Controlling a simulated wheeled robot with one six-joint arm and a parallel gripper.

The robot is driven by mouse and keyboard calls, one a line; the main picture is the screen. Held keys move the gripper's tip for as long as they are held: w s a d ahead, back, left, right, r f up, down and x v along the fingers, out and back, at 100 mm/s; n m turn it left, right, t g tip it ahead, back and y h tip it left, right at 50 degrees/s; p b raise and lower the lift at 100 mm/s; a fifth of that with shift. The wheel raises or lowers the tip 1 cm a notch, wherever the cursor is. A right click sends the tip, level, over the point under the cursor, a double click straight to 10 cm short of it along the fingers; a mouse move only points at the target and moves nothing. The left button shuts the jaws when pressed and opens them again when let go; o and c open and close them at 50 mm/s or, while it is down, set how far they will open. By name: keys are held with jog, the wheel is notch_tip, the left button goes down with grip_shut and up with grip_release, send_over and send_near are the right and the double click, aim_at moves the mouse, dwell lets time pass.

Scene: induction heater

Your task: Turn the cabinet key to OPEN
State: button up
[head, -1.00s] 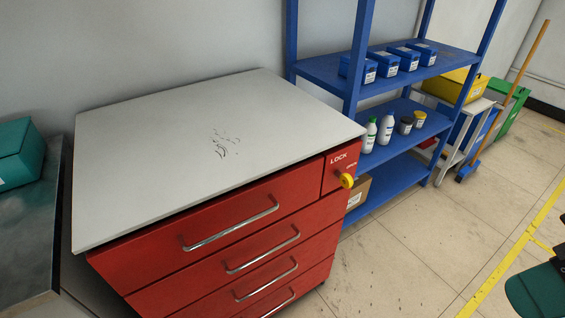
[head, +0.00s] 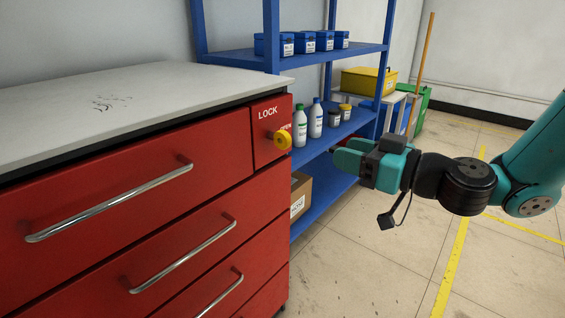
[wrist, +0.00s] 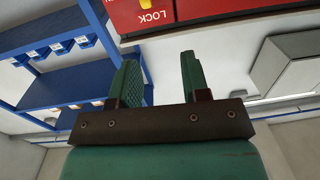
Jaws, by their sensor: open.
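The red cabinet (head: 150,215) stands at the left in the head view, with a pale grey top. Its yellow key (head: 283,139) sticks out of the lock panel at the upper right of the front. LOCK is printed above the key, and OPEN is partly hidden behind it. My gripper (head: 338,155) is in front and to the right of the key, apart from it, and empty. In the wrist view the gripper's two teal fingers (wrist: 160,78) are spread. The red panel with LOCK (wrist: 152,17) appears upside down beyond them, with part of the yellow key (wrist: 143,3) at the top edge.
A blue shelf (head: 330,165) with bottles, jars and blue bins stands right behind the cabinet. A cardboard box (head: 300,195) sits on its low shelf. Long metal handles (head: 110,200) stick out from the drawers. The floor (head: 370,265) right of the cabinet is clear.

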jog(key=f, duration=0.1)
jog(key=t+p, duration=0.1)
jog(key=p, duration=0.6)
send_near(285, 133)
jog(key=p+x, duration=0.3)
jog(key=x, duration=0.8)
jog(key=shift+w, duration=0.15)
grip_shut()
